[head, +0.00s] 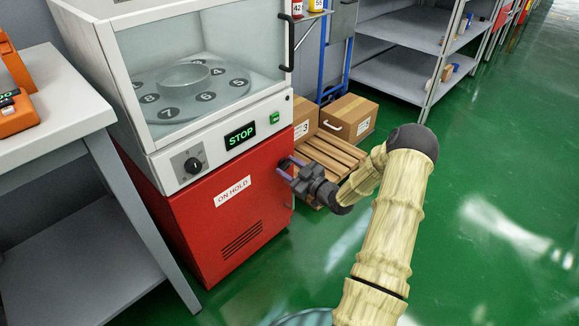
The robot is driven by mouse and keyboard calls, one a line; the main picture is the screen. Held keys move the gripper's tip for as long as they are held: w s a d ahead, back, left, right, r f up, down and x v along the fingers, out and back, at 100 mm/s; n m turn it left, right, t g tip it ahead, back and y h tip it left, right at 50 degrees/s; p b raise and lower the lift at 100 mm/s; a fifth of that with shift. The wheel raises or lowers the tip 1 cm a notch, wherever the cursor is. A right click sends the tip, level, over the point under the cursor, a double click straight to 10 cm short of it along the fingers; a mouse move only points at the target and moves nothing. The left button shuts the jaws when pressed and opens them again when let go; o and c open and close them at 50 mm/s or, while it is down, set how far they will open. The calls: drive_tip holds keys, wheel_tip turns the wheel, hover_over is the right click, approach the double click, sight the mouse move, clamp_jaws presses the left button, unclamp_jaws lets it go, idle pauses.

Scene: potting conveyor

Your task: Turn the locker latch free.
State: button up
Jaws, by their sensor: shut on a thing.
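The red locker (190,235) with an "ON HOLD" label stands under a glass-fronted white machine. Its door looks closed. My gripper (284,168) is at the upper right part of the red door, near its right edge. Its fingers point left toward the door and are shut on the locker latch. The latch is small and mostly hidden by the fingers, so its angle cannot be told.
The white machine (170,170) has a dial, a green "STOP" display and a numbered turntable behind glass. A grey table (60,110) stands at left. Cardboard boxes (350,115) on a wooden pallet (335,155) lie behind my gripper. The green floor at right is clear.

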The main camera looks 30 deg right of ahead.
drive_tip(key=m+p, duration=0.2)
drive_tip(key=shift+r+m+p, duration=0.2)
drive_tip(key=shift+m+p, duration=0.1)
drive_tip(key=shift+p, duration=0.05)
drive_tip(key=shift+f+m, duration=0.25)
drive_tip(key=shift+m, duration=0.25)
drive_tip(key=o, duration=1)
drive_tip(key=p+v, duration=0.6)
drive_tip(key=v, duration=1.1)
drive_tip(key=shift+s, duration=0.2)
